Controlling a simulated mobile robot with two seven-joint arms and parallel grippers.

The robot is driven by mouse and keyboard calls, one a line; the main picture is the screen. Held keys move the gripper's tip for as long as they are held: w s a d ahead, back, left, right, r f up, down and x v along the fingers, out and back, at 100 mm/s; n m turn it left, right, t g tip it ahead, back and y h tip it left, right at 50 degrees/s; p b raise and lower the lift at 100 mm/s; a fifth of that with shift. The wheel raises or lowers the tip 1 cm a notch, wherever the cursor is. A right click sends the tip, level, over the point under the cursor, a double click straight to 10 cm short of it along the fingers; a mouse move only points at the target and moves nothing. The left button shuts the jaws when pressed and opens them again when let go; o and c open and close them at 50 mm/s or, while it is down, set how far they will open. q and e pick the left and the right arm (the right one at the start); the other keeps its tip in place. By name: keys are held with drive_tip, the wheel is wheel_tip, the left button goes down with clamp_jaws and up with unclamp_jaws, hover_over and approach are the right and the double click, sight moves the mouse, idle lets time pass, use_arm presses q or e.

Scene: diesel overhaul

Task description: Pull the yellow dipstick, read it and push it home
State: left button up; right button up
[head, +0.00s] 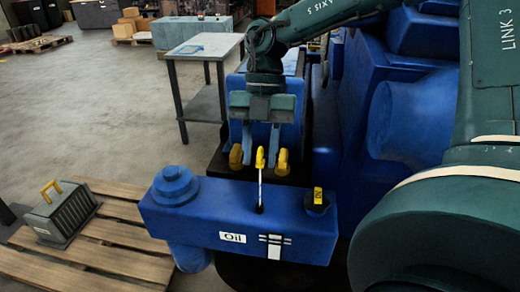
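The yellow dipstick handle (260,157) stands upright in the head view, with a pale shaft below it. The shaft runs down to a dark opening in the top of the blue housing (185,215) marked "Oil". My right gripper (261,158) points down from above, its two grey-blue fingers spread apart on either side of the handle's line. A gap shows between the fingers and the handle; I cannot tell whether the handle lies between the fingers or in front of them. How far the shaft reaches inside is hidden. My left gripper is not in view.
Rounded yellow parts flank the handle at left (236,157) and right (282,162). A dark filler with a yellow top (318,196) stands on the housing. The blue engine (365,120) is at right. A pallet (105,262) bears a grey box (62,213). A table (204,46) stands behind.

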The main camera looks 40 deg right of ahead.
drive_tip(key=shift+o, duration=0.6)
use_arm(q)
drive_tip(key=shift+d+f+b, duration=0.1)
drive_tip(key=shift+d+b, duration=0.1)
drive_tip(key=shift+b, duration=0.3)
use_arm(e)
drive_tip(key=v, duration=1.3)
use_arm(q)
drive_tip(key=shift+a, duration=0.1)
use_arm(e)
drive_tip(key=shift+w, duration=0.1)
